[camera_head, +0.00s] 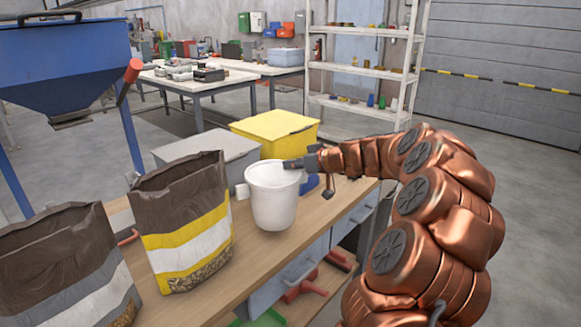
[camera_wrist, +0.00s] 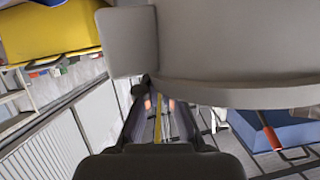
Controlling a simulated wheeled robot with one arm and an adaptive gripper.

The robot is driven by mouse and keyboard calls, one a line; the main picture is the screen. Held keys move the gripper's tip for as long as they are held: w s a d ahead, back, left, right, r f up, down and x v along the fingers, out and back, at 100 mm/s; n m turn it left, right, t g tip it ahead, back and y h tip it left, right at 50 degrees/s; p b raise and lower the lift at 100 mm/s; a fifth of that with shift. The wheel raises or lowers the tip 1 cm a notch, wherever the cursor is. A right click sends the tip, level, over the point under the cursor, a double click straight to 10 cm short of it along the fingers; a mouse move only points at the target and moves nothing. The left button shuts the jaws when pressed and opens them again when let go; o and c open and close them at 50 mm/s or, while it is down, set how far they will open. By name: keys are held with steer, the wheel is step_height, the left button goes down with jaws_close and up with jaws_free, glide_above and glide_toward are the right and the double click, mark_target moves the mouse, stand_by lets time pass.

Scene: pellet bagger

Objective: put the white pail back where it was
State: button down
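The white pail (camera_head: 273,200) is upright over the wooden bench, right of the yellow-banded paper bag; it looks to stand on the bench top (camera_head: 250,262). A small pale tab juts from its left side. My gripper (camera_head: 294,164) is at the right side of the pail's rim, its dark tip reaching over the opening. In the wrist view the pail (camera_wrist: 235,45) fills the upper right, very close, with its curved rim showing.
Two open paper bags, one yellow-banded (camera_head: 185,225) and one grey-banded (camera_head: 65,270), stand left of the pail. A grey box (camera_head: 207,150) and a yellow box (camera_head: 275,130) are behind it. A blue hopper (camera_head: 65,60) with a red-ended lever stands at back left.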

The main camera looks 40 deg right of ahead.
steer(key=w+d+f+p, duration=0.1)
steer(key=w+d+f, duration=0.1)
steer(key=w+f, duration=0.2)
steer(key=shift+w+d, duration=0.15)
steer(key=shift+d, duration=0.05)
stand_by(0.6)
steer(key=shift+f, duration=0.1)
steer(key=c, duration=1.3)
jaws_free()
steer(key=b+v, duration=0.1)
steer(key=v, duration=1.1)
steer(key=shift+b, duration=0.3)
